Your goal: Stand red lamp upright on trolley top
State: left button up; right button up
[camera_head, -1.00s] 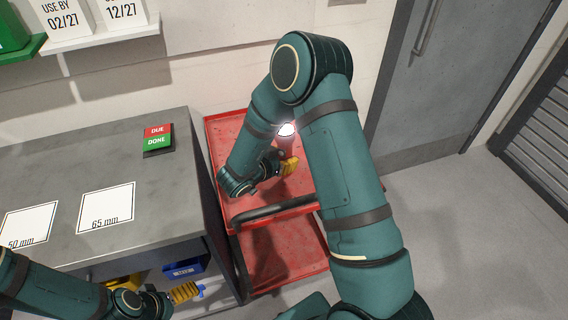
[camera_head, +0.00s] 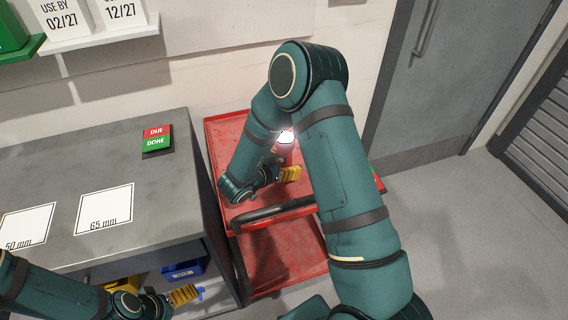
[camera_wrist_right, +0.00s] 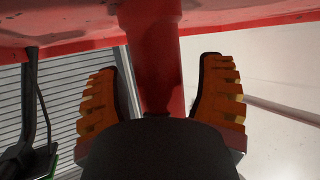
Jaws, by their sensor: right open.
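The red lamp (camera_head: 284,148), with a glowing white top, is at the trolley top (camera_head: 224,132) in the head view. It looks roughly upright, but my right arm and gripper hide its lower part. In the right wrist view its red shaft (camera_wrist_right: 153,55) runs between the fingers towards the red trolley surface (camera_wrist_right: 60,28). In the wrist view the right gripper (camera_wrist_right: 165,90) is open, with a finger on each side of the shaft and visible gaps. My left gripper (camera_head: 186,294) is low by the bench; its opening is unclear.
The grey bench (camera_head: 70,160) stands left of the trolley, bearing a DUE/DONE block (camera_head: 157,139) and white cards (camera_head: 105,208). The trolley's dark handle (camera_head: 272,211) crosses its near edge. A blue bin (camera_head: 184,270) sits under the bench. Floor on the right is clear.

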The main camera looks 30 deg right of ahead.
jog(key=p+v, duration=0.2)
jog(key=v, duration=1)
jog(key=shift+r, duration=0.15)
